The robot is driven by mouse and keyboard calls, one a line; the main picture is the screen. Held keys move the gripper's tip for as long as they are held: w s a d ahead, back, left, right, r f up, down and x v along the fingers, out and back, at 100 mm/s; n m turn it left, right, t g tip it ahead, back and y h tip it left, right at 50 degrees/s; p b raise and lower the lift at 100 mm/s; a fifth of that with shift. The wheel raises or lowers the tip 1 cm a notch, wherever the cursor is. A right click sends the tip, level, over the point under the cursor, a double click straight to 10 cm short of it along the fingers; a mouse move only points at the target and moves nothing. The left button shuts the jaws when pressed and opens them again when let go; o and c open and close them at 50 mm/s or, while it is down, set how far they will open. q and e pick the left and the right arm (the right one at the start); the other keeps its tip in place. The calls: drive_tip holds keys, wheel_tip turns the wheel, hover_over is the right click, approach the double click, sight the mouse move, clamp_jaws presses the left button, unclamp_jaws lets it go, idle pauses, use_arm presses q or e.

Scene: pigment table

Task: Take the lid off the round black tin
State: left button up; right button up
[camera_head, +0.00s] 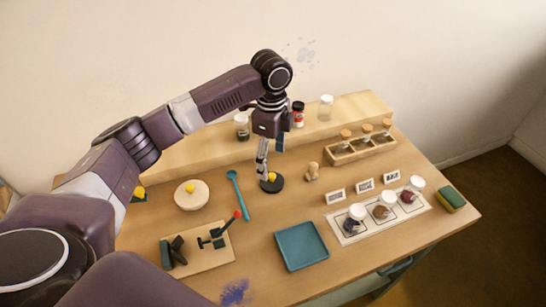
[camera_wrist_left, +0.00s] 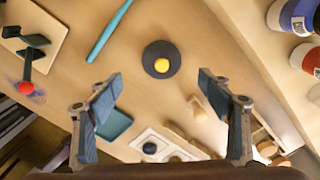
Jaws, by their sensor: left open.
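The round black tin (camera_head: 277,185) stands on the table near the middle in the head view, with a yellow knob (camera_head: 271,177) on top. In the left wrist view the tin (camera_wrist_left: 150,50) is a dark disc with the yellow knob (camera_wrist_left: 162,65) at its centre. The lid appears to be on; its seam cannot be made out. My left gripper (camera_head: 270,153) points down above the tin and partly covers it. In the left wrist view its fingers (camera_wrist_left: 163,97) are spread and empty, with the knob beyond their tips. My right gripper is not in view.
A teal tray (camera_head: 302,246) is in front. Jars stand on the raised shelf (camera_head: 200,150) behind.

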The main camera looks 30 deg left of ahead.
sight(272, 175)
use_arm(q)
drive_tip(key=shift+w+a, duration=0.1)
drive_tip(key=shift+w, duration=0.05)
drive_tip(key=f, duration=0.2)
drive_tip(key=p, duration=0.1)
drive_tip(key=shift+s+f, duration=0.25)
drive_tip(key=shift+f, duration=0.15)
drive_tip(key=f, duration=0.1)
drive_tip(key=f+p, duration=0.1)
drive_tip(key=f, duration=0.2)
drive_tip(key=shift+w+f, duration=0.2)
drive_tip(key=shift+w, duration=0.05)
drive_tip(key=shift+c, duration=0.7)
drive_tip(key=c, duration=1)
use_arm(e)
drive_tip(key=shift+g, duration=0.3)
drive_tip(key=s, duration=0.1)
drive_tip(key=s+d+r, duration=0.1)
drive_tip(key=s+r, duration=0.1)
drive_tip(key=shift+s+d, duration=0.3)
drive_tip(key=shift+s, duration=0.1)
